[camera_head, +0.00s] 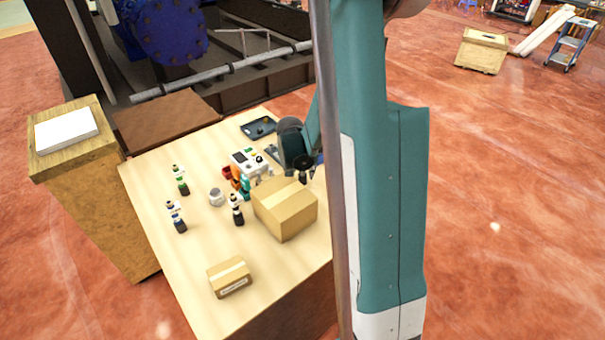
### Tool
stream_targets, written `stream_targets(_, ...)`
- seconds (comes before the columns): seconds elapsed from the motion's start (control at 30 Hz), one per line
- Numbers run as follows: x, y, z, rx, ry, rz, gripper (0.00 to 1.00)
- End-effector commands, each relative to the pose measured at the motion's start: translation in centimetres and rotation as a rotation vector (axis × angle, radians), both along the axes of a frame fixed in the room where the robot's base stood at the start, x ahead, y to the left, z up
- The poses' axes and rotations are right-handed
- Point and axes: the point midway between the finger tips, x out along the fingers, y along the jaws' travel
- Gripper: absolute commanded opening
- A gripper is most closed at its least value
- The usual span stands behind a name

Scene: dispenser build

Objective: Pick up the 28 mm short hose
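My arm comes down on the right side of the table, and its dark end, my gripper (304,170), is low over the table behind the larger cardboard box. It is small and partly hidden, so I cannot tell whether its fingers are open or shut or hold anything. I cannot make out the 28 mm short hose for certain. Small orange, red and teal parts (236,180) are clustered to the left of the gripper. A dark tray (251,126) with small items lies at the table's back edge.
The larger cardboard box (285,209) stands in front of the gripper. A smaller box (230,277) is at the front. Small dark bottles (180,224) stand at left, near a round grey-white jar (216,197). A white device (247,164) is behind. The front-left tabletop is clear.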

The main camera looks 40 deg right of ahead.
Motion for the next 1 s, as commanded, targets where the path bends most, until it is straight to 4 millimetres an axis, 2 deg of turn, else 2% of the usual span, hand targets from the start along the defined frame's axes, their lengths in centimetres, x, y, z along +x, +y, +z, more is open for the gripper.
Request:
stream_targets(0.4, 0.6, -0.8, -2.3, 0.0, 0.0, 0.0, 0.39)
stream_targets(1.0, 0.6, -0.9, -2.7, 0.0, 0.0, 0.0, 0.39)
